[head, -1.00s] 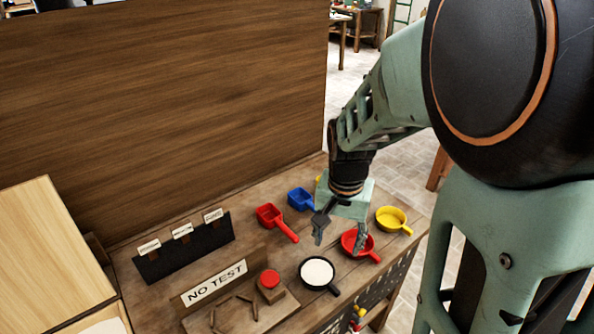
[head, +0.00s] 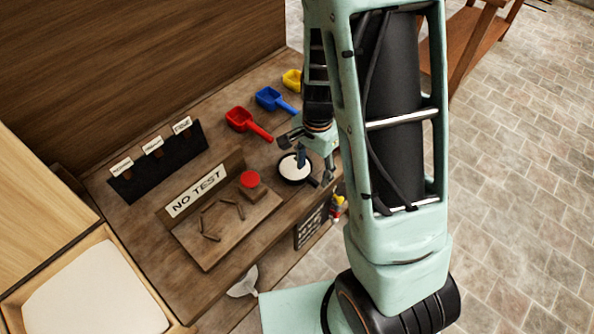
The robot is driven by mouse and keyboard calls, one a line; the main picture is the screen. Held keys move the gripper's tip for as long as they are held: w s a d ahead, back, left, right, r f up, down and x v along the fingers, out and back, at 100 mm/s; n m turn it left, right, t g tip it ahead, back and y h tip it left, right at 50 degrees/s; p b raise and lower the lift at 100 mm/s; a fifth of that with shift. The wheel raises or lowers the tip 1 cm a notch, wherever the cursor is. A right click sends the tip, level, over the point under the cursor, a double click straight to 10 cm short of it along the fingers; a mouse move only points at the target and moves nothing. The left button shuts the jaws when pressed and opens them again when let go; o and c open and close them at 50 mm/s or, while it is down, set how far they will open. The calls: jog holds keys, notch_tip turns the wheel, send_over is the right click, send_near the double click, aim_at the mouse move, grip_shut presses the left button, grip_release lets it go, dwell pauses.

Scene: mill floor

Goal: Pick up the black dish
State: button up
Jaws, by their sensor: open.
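The black dish (head: 284,176) is a small round pan with white contents, standing on the wooden bench near its right edge. A short dark handle points to the lower right. My gripper (head: 305,160) is open, with its fingers over and beside the dish's right part. One finger shows in front of the white contents. The arm hides part of the dish's far side, and I cannot tell whether the fingers touch it.
A red scoop (head: 240,119), a blue scoop (head: 270,98) and a yellow scoop (head: 292,79) lie behind the dish. A board with a NO TEST sign (head: 197,191) and a red button (head: 250,179) stands to the left. My arm covers the bench's right side.

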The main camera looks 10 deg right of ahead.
aim_at(312, 179)
jog(key=shift+w+f, duration=0.1)
jog(key=shift+f, duration=1.8)
jog(key=shift+c, duration=0.3)
grip_shut()
jog(key=shift+r, duration=0.15)
